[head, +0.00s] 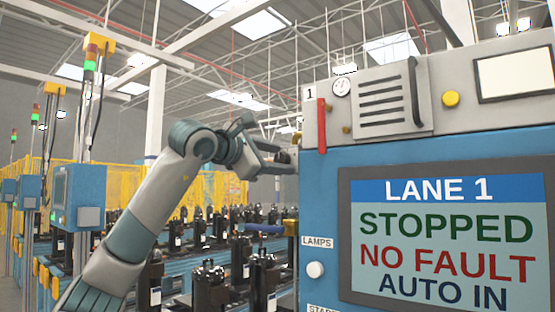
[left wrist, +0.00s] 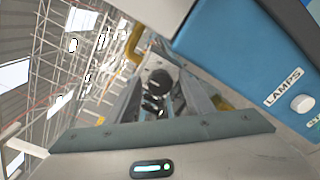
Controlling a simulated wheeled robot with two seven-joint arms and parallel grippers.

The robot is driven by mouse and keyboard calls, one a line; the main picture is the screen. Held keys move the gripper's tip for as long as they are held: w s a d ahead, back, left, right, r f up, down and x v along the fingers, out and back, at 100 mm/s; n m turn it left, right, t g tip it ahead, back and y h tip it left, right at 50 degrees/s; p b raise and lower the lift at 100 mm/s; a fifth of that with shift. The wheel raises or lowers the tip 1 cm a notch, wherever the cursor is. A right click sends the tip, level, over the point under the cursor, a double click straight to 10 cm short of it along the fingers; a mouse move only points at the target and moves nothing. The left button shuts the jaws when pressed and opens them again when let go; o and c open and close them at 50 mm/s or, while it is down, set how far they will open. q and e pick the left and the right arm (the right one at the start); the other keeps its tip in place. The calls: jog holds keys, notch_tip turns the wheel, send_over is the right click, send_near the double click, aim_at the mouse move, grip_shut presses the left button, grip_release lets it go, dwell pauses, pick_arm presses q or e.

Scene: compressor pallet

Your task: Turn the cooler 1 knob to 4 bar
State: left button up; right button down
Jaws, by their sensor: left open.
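My left gripper (head: 280,156) reaches in from the left at the left side of the blue lane 1 cabinet (head: 318,210), below the grey cooler top marked 1 (head: 430,130). Its jaws are open. In the left wrist view a dark round knob (left wrist: 158,79) shows between the two fingers of the left gripper (left wrist: 162,88); I cannot tell whether they touch it. The knob's dark edge also shows between the fingertips in the head view (head: 284,157). A small round gauge (head: 341,88) is on the grey top; its reading is too small to tell. My right gripper is not in view.
A red handle (head: 322,125) and a yellow button (head: 451,98) are on the grey top. A screen (head: 450,240) reads LANE 1 STOPPED, NO FAULT, AUTO IN. A white lamp button (head: 316,270) is beside it. Several black compressors (head: 210,285) stand on the line behind.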

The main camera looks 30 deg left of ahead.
pick_arm(q)
jog(key=shift+s, duration=0.1)
jog(key=shift+s+a+b, duration=0.1)
jog(key=shift+s+b, duration=0.35)
jog(key=shift+s, duration=0.1)
jog(key=s+a+b, duration=0.1)
jog(key=s+b, duration=0.4)
jog(key=s, duration=1.1)
jog(key=shift+a+r+b, duration=0.25)
jog(key=shift+b, duration=0.15)
